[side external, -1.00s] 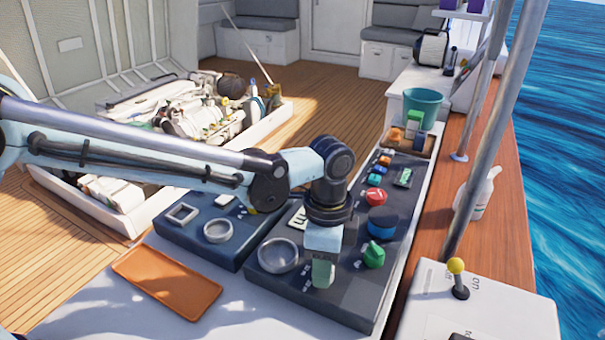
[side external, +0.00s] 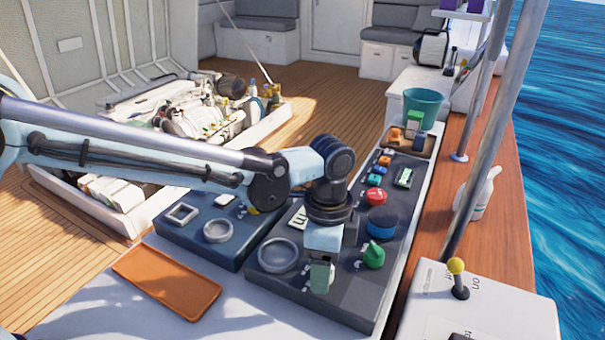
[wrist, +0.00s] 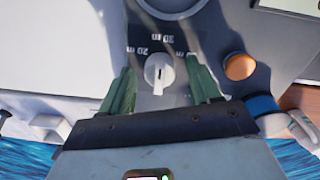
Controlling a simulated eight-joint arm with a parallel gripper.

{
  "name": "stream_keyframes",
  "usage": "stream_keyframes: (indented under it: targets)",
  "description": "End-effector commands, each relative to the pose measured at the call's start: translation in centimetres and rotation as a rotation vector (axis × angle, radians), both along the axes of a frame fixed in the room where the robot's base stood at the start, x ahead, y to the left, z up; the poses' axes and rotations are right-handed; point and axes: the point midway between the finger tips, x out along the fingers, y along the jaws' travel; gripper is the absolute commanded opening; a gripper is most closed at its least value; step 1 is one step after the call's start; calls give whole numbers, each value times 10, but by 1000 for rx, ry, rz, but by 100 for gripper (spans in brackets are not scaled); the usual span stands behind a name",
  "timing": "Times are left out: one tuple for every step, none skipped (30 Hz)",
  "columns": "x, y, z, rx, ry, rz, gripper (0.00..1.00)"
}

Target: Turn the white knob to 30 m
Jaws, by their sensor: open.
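The white knob (wrist: 159,72) shows in the wrist view, on a grey panel, with a short dark mark on its face. Upside-down labels stand around it; "30 m" (wrist: 165,38) and "20 m" (wrist: 138,50) are readable, and a third at right is partly hidden. Which label the knob points to is hard to tell. My gripper (wrist: 161,90) is open, with one green finger on each side of the knob and a gap on both sides. In the side view my gripper (side external: 320,276) is low over the dark panel (side external: 345,315), and the knob is hidden there.
A round metal dial (side external: 278,255) lies left of my gripper. A green knob (side external: 374,256), a blue knob (side external: 382,222) and a red knob (side external: 376,195) stand to its right. An orange tray (side external: 167,280) lies at left. A metal pole (side external: 490,130) rises at right.

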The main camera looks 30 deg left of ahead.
Motion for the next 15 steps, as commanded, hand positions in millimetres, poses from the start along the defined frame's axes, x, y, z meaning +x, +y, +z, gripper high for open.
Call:
stream_keyframes:
  targets:
    - [0,0,2,0,0,0,62]
    - [0,0,4,0,0,0,62]
    - [0,0,8,0,0,0,62]
    - [1,0,12,0,0,0,62]
    - [1,0,16,0,0,0,62]
    - [1,1,22,0,0,0,62]
    - [1,1,28,0,0,0,62]
    - [2,1,33,0,0,0,62]
    - [2,1,41,0,0,0,62]
    - [2,1,47,0,0,0,62]
    - [2,1,53,0,0,0,62]
    - [3,1,61,0,0,0,62]
    - [3,1,67,0,0,0,62]
    - [3,1,73,0,0,0,62]
    - [4,1,80,0,0,0,62]
